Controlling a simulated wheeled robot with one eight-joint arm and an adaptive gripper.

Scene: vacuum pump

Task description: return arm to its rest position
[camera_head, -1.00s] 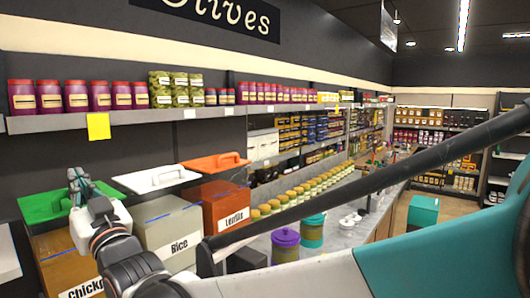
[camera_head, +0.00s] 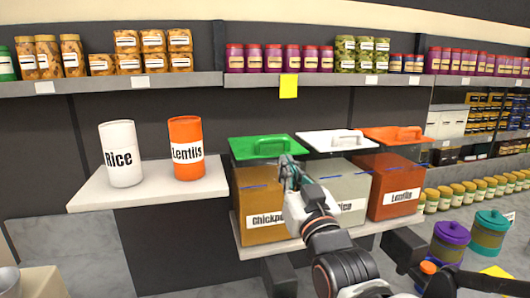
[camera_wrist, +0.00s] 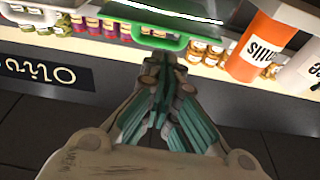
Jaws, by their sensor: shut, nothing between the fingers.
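My gripper (camera_head: 289,172) is shut and empty in the head view. It appears in front of the chickpeas bin (camera_head: 262,205), near its green lid (camera_head: 262,147). In the wrist view the shut fingers (camera_wrist: 160,75) point toward the green lid (camera_wrist: 150,35), which looks close to the fingertips; I cannot tell whether they touch. My arm reaches up from the bottom of the head view and hides part of the rice bin (camera_head: 345,195).
The lentils bin (camera_head: 395,190) stands at the right of the row. A white rice canister (camera_head: 121,155) and an orange lentils canister (camera_head: 186,148) stand on a ledge (camera_head: 150,190) to the left. Purple (camera_head: 452,240) and teal (camera_head: 486,235) jars stand at right.

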